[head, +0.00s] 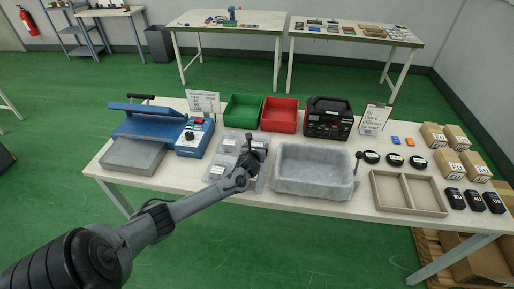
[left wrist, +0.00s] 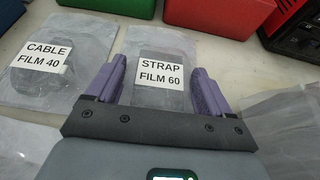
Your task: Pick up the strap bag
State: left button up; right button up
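The strap bag (left wrist: 160,72) is a clear bag with a dark content and a white label reading "STRAP FILM 60". It lies flat on the table, in the middle of the left wrist view. My left gripper (left wrist: 158,68) is open, with its two purple fingers apart on either side of the bag's label. Whether the fingers touch the bag cannot be told. In the head view my left gripper (head: 254,152) hangs over the clear bags and covers part of them. My right gripper is not in view.
A bag labelled "CABLE FILM 40" (left wrist: 45,65) lies to the left of the strap bag. Green (head: 242,110) and red (head: 279,114) bins stand behind the bags. A grey lined tub (head: 315,186) stands close on the right, and a blue sealing machine (head: 160,128) on the left.

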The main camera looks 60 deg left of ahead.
pick_arm(q)
jog(key=c, duration=0.7)
jog(key=shift+r, duration=0.15)
